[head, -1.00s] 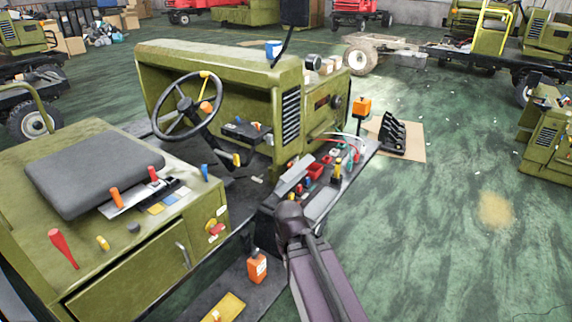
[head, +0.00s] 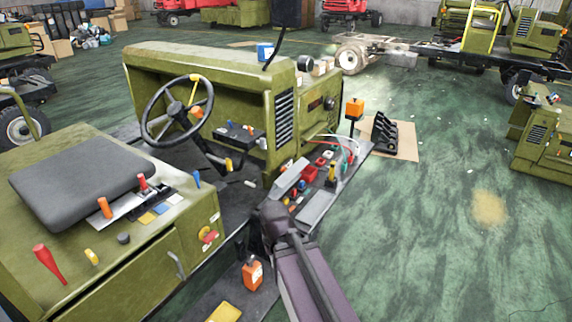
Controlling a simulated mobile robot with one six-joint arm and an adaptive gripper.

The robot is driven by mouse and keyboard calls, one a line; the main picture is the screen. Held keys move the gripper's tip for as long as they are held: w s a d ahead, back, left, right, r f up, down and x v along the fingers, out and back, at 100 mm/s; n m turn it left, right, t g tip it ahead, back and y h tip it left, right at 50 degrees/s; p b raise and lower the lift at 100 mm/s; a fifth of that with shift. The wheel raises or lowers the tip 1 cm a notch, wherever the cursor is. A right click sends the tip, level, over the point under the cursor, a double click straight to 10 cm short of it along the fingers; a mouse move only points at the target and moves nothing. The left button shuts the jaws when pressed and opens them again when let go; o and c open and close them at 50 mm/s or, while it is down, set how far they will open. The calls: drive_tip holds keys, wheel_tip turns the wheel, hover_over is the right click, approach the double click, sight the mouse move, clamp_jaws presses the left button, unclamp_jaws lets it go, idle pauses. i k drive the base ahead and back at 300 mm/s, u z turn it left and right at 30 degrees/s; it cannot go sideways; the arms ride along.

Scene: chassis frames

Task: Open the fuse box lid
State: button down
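The side panel (head: 345,180) of the green vehicle carries a light grey tilted plate (head: 288,177), a flat grey plate (head: 318,207), small red parts and coloured cables. I cannot tell for certain which part is the fuse box lid or whether it is open. My arm comes up from the bottom edge, and its dark joint is just below and left of the grey plates, covering the panel's near end. No fingers show, so my gripper is out of sight.
The seat (head: 75,180), steering wheel (head: 178,110) and orange bottle (head: 252,275) are left of my arm. An orange box on a post (head: 355,107) and a black rack on cardboard (head: 385,132) stand beyond the panel. The green floor (head: 430,240) to the right is mostly clear.

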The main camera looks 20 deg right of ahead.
sight(281, 185)
drive_tip(key=i, duration=0.85)
